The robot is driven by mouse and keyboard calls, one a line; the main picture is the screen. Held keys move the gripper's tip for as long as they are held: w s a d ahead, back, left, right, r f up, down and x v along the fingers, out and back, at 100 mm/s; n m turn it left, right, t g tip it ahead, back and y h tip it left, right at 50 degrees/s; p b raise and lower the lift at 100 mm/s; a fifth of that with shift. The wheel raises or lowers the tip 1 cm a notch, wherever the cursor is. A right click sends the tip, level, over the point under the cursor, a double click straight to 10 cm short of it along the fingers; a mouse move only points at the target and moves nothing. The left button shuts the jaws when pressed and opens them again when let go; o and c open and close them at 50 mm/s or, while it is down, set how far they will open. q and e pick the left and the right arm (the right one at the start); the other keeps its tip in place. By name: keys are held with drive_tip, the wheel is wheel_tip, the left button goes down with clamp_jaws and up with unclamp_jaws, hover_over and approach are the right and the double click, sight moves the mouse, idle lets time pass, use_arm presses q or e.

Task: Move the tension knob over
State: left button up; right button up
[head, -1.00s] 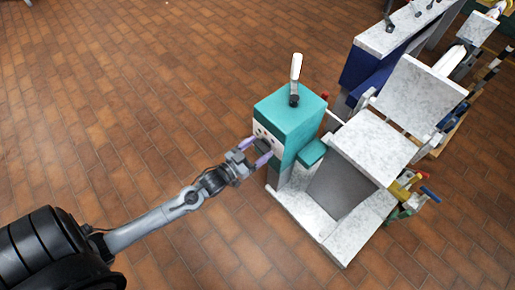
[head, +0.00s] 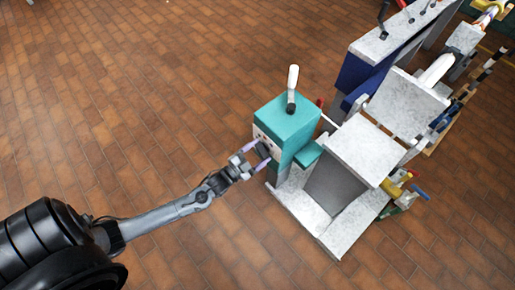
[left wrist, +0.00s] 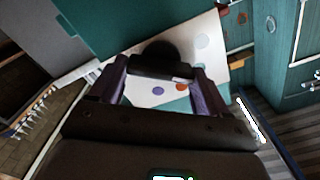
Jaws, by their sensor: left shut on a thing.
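The tension knob is a dark, rounded knob (head: 263,152) on the white face plate (head: 260,136) of a teal machine head (head: 289,120). In the left wrist view the knob (left wrist: 160,50) stands in front of the plate, which bears coloured dots. My left gripper (head: 257,154) has a purple finger on either side of the knob and is shut on it. The fingers also show in the left wrist view (left wrist: 160,70), with a dark part of the knob between them. Any marking on the knob is too dark to read. My right gripper is not in view.
A lever with a white handle (head: 293,78) stands on top of the teal head. White marble-like slabs (head: 372,146) and a grey sloping panel (head: 337,187) lie to its right. A blue bench (head: 360,72) stands behind. The brick floor on the left is clear.

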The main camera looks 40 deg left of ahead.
use_arm(q)
drive_tip(key=m+p, duration=0.2)
drive_tip(key=m, duration=0.1)
drive_tip(key=shift+r+m, duration=0.15)
drive_tip(key=shift+m, duration=0.25)
drive_tip(key=shift+f+m+p, duration=0.15)
drive_tip(key=shift+m+p, duration=0.8)
drive_tip(key=shift+m, duration=1.2)
drive_tip(key=shift+f+m+p, duration=0.2)
drive_tip(key=shift+m+p, duration=0.7)
drive_tip(key=shift+m, duration=1.2)
drive_tip(key=shift+f+m+p, duration=0.15)
drive_tip(key=shift+m+p, duration=0.8)
drive_tip(key=shift+m, duration=1.2)
drive_tip(key=o, duration=1)
drive_tip(key=shift+d, duration=0.1)
